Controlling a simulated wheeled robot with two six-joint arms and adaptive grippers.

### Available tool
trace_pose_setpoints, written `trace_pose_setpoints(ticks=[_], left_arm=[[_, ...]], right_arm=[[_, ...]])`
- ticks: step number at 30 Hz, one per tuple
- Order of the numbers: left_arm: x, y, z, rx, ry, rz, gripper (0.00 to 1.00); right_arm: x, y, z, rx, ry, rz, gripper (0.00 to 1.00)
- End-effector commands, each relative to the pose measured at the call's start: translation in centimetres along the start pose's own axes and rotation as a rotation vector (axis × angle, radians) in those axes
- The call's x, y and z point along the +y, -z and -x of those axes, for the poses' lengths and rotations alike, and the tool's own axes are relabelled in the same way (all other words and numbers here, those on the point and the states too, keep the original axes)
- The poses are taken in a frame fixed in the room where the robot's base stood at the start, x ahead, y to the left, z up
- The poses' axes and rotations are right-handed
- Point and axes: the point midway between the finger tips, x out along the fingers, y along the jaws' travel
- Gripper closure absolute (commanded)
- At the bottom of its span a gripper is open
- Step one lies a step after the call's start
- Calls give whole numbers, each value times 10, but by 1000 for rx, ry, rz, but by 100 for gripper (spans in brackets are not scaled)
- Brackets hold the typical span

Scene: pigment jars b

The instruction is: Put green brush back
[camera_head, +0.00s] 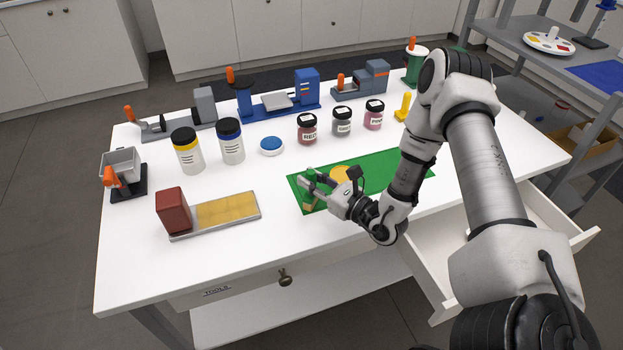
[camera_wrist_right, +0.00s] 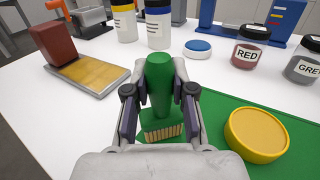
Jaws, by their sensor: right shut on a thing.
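The green brush (camera_wrist_right: 159,85) has a thick green handle and short tan bristles. It stands handle up between the fingers of my right gripper (camera_wrist_right: 159,108), which is shut on it. In the head view my right gripper (camera_head: 310,184) is over the left end of the green mat (camera_head: 380,172). The brush is hard to make out there against the mat, and I cannot tell whether its bristles touch the mat. My left gripper is not in view.
A yellow round lid (camera_wrist_right: 256,134) lies on the mat beside the brush. A tray with a red block (camera_head: 172,211) is to the left. Jars, including a red one (camera_head: 307,128), and bench devices stand behind. An open drawer (camera_head: 470,240) juts out front right.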

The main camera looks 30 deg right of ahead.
Motion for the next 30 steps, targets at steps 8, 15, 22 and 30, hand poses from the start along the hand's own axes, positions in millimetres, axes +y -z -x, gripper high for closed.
trace_pose_setpoints(ticks=[8, 15, 22, 30], left_arm=[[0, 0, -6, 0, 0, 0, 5], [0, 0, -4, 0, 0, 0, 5], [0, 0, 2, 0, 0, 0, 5], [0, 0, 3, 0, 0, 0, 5]], right_arm=[[0, 4, 0, 0, 0, 0, 72], [0, 3, 0, 0, 0, 0, 51], [0, -2, 3, 1, 2, -1, 51], [-2, -1, 66, -1, 10, -6, 51]])
